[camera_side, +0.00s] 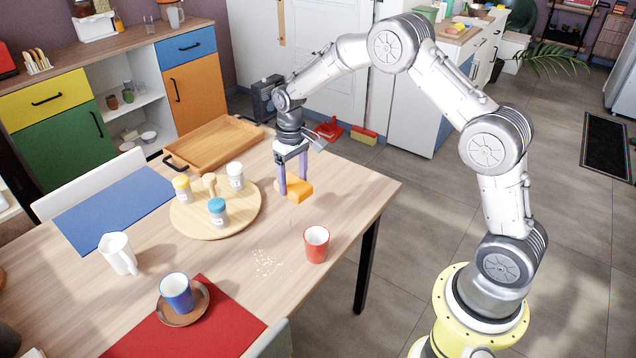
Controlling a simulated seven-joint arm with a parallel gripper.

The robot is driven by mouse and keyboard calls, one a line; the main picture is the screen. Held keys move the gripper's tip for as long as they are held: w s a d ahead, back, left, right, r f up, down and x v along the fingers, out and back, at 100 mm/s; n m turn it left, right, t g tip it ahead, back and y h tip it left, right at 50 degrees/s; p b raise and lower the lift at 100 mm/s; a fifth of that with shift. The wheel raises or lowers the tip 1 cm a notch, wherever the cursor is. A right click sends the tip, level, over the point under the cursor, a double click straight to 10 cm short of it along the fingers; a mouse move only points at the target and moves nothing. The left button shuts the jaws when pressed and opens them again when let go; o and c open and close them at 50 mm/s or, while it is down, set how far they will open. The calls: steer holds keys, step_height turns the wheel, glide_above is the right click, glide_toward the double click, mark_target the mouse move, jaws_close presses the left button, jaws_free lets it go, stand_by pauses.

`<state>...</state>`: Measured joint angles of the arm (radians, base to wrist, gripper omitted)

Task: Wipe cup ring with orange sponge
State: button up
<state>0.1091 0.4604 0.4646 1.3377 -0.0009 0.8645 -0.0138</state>
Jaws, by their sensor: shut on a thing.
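The orange sponge (298,194) is at the table's far right part, to the right of the round wooden board. My gripper (293,186) points down with its two purple fingers shut on the sponge. The sponge appears to be at the tabletop; I cannot tell whether it presses on it. I cannot make out a cup ring on the wood; the sponge and fingers hide a small patch of the table.
A red cup (316,246) stands near the right edge, beside scattered crumbs (266,263). The round board (240,222) holds shakers and a small wooden item. A wooden tray (228,149) lies behind. A blue cup (177,292) on a saucer and a white mug (118,253) stand left.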

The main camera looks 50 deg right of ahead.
steer(key=shift+w+a+f, duration=0.25)
steer(key=shift+a+f, duration=0.2)
steer(key=shift+w+a+f, duration=0.25)
steer(key=shift+a+f, duration=0.2)
steer(key=shift+f, duration=3.65)
steer(key=shift+s+f, duration=0.2)
steer(key=shift+s, duration=0.1)
steer(key=shift+s+f, duration=0.1)
steer(key=shift+s, duration=1.65)
steer(key=shift+w, duration=1.65)
steer(key=shift+w+r, duration=0.2)
steer(key=shift+r, duration=0.45)
steer(key=shift+w+r, duration=0.2)
steer(key=shift+r, duration=3.3)
